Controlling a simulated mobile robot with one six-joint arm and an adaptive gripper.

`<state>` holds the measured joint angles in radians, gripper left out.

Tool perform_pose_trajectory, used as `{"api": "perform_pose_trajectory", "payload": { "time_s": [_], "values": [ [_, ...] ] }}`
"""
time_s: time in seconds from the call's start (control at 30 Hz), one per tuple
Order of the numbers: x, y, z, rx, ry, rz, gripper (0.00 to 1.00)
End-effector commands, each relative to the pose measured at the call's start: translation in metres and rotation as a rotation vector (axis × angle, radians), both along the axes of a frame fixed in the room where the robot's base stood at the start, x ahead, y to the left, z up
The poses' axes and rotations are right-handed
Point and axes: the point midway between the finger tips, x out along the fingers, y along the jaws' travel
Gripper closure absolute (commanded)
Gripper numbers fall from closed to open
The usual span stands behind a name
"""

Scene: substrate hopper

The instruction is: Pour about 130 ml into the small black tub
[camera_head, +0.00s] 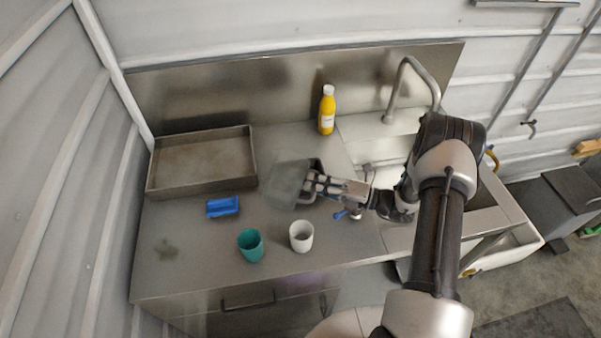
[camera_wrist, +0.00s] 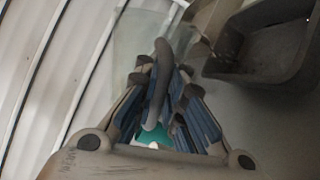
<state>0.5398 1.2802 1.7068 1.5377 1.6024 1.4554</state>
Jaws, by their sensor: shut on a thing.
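My gripper (camera_head: 318,184) is shut on the handle (camera_wrist: 157,85) of a clear, see-through jug (camera_head: 284,186). The jug is held over the middle of the steel counter; its clear wall also shows in the wrist view (camera_wrist: 135,40). I cannot tell its tilt exactly or how much is in it. The small black tub (camera_wrist: 262,50) is at the upper right in the wrist view, beside the jug. In the head view the tub (camera_head: 316,164) is mostly hidden behind the jug and my gripper.
A teal cup (camera_head: 250,245) and a white cup (camera_head: 301,236) stand near the counter's front. A blue object (camera_head: 222,206) lies left of the jug. A shallow tray (camera_head: 200,134) sits at the back left, a yellow bottle (camera_head: 327,110) at the back. The sink tap (camera_head: 411,82) is right.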

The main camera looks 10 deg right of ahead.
Motion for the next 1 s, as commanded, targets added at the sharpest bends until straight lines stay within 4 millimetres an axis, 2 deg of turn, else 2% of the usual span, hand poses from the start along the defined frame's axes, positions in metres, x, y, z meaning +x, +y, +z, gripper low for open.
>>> {"api": "perform_pose_trajectory", "payload": {
  "time_s": [0.23, 0.57, 0.67, 0.83, 1.0],
  "values": [
    [-0.004, -0.002, -0.005, 0.017, 0.043, 0.021, 1.0],
    [0.009, -0.009, -0.012, 0.036, 0.052, -0.033, 1.0],
    [0.007, -0.009, -0.013, 0.04, 0.061, -0.027, 1.0],
    [0.021, -0.011, -0.003, -0.052, -0.11, -0.093, 1.0],
    [0.024, -0.009, 0.003, -0.074, -0.133, -0.108, 1.0]
  ]
}}
